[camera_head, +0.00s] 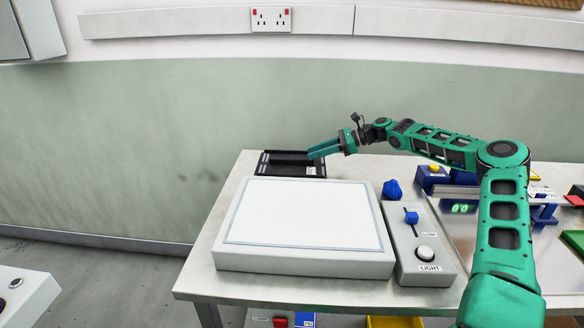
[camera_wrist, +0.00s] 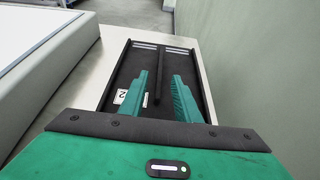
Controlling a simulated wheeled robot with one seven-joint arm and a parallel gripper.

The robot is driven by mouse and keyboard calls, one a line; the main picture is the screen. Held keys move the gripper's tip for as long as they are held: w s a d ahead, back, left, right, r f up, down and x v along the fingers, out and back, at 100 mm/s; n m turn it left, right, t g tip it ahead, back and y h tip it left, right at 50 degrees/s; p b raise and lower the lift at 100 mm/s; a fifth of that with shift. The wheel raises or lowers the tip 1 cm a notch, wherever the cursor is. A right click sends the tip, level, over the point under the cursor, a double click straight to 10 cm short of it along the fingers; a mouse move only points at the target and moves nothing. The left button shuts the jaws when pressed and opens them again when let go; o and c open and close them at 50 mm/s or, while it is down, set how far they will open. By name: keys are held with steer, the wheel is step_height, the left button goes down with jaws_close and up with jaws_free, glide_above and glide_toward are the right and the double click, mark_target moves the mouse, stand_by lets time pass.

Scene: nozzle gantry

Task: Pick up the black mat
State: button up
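A flat black piece (camera_head: 290,158) lies at the far left end of the bench. In the wrist view the black piece (camera_wrist: 122,72) looks like a shallow tray with raised rims, a thin upright bar down its middle and a "2" label. I cannot tell whether a separate mat lies inside it. My gripper (camera_head: 315,154) reaches its right side from the right. In the wrist view my gripper (camera_wrist: 162,76) has its two green fingers apart, one on each side of the middle bar. Whether they touch it is unclear.
A large white light panel (camera_head: 305,215) stands just in front of the black piece. A grey control box (camera_head: 422,245) and a blue knob (camera_head: 392,190) are to its right. The wall (camera_head: 180,140) rises close behind the bench. More equipment crowds the right side.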

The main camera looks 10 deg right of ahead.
mark_target(296, 160)
steer(key=x, duration=0.8)
steer(key=shift+f, duration=0.1)
steer(key=shift+d, duration=0.1)
jaws_close()
